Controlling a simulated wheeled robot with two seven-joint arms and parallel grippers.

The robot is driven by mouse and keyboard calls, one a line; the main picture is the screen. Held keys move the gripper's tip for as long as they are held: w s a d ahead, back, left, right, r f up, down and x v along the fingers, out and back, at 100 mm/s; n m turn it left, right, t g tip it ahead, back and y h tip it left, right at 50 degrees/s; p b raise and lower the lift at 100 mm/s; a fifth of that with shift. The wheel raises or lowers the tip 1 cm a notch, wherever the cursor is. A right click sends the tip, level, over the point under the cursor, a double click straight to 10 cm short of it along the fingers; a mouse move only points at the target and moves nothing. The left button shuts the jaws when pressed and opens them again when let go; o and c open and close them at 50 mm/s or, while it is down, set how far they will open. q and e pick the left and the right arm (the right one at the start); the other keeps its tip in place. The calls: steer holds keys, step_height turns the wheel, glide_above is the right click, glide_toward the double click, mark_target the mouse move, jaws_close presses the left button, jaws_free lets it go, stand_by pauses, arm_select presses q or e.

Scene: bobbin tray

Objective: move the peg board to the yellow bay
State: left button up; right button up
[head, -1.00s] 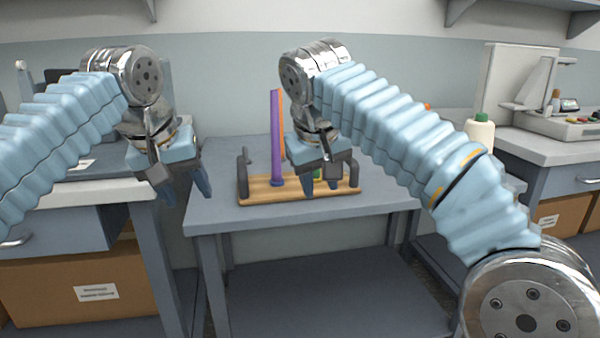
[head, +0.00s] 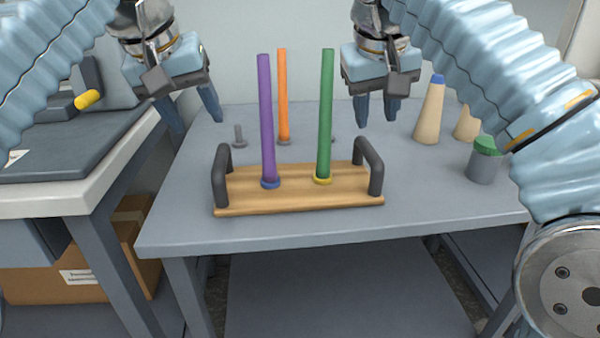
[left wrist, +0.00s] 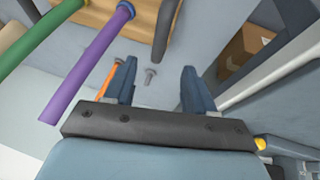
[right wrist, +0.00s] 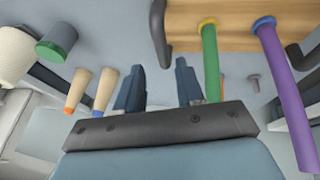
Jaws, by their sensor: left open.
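The peg board (head: 298,198) is a wooden board with a dark upright handle at each end, resting on the grey table. A purple peg (head: 265,115) and a green peg (head: 325,115) stand upright on it. The board also shows in the left wrist view (left wrist: 147,16) and the right wrist view (right wrist: 237,40). My left gripper (head: 191,112) is open and empty, above and left of the left handle (head: 221,177). My right gripper (head: 376,108) is open and empty, above the right handle (head: 373,168). Neither touches the board. I cannot make out a yellow bay.
An orange rod (head: 282,95) and a short grey peg (head: 239,137) stand behind the board. Tan cones (head: 429,115) and a green-topped grey jar (head: 483,162) stand to the right. A side bench with a yellow-knobbed machine (head: 88,99) is at left. The table front is clear.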

mark_target(219, 155)
arm_select(q)
steer(key=shift+f, duration=0.1)
arm_select(e)
steer(key=shift+f, duration=0.1)
arm_select(q)
steer(key=x, duration=1.3)
steer(key=shift+w+d+f, duration=0.1)
steer(key=shift+w+f, duration=0.05)
steer(key=shift+f, duration=0.15)
arm_select(e)
steer(key=x, duration=1.3)
steer(key=shift+w+d+f, duration=0.1)
steer(key=shift+w+f, duration=0.05)
steer(key=shift+f, duration=0.15)
arm_select(q)
steer(key=c, duration=0.7)
arm_select(e)
steer(key=c, duration=0.7)
arm_select(q)
jaws_close()
arm_select(e)
jaws_close()
arm_select(q)
steer(key=shift+r, duration=0.1)
